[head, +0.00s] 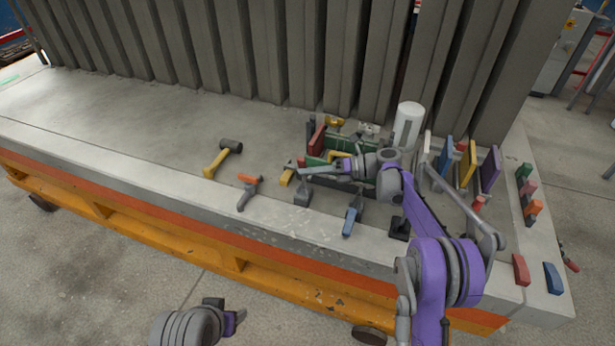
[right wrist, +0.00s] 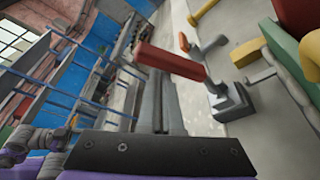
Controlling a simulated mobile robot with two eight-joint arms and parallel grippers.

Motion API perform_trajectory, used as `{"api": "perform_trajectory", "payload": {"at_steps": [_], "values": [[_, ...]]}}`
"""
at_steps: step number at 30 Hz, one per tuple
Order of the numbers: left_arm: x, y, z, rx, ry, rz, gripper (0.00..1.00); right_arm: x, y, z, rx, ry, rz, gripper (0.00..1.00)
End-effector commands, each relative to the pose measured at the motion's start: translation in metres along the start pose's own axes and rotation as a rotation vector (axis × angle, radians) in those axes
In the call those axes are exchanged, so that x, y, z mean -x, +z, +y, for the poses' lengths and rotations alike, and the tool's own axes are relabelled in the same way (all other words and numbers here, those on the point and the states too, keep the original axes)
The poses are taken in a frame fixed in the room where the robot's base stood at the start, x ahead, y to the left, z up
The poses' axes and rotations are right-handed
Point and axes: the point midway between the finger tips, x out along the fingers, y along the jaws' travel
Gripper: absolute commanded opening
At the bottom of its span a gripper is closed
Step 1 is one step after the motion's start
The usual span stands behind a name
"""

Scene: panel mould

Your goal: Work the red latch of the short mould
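The short mould (head: 352,142), with green and red panels, stands on the bench near the ribbed wall, partly hidden by my right arm. The red latch (right wrist: 170,62) shows in the right wrist view as a red handle bar beside a grey clamp (right wrist: 230,103). In the head view only a small red part of it (head: 302,160) shows. My right gripper (head: 306,170) reaches in from the right. Its fingers (right wrist: 163,105) look shut together, with the red bar across their tips. Whether they touch is unclear. My left gripper (head: 238,318) hangs low before the bench, its finger gap unclear.
A yellow-handled mallet (head: 223,158) and an orange-and-grey clamp (head: 249,190) lie left of the mould. A blue-handled clamp (head: 351,220) is in front. A white cylinder (head: 407,125) stands behind; coloured panels (head: 488,168) stand right. The bench's left part is clear.

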Motion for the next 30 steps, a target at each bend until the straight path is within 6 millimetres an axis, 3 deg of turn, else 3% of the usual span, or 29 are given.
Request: {"api": "perform_trajectory", "payload": {"at_steps": [12,30], "values": [[-0.007,0.007,0.000,0.000,0.000,-0.006,0.60,0.008,0.023,-0.017,0.000,0.001,-0.001,0.00],[-0.009,0.009,0.000,0.000,0.000,-0.007,0.60,0.011,0.030,-0.023,0.000,-0.002,-0.006,0.00]]}}
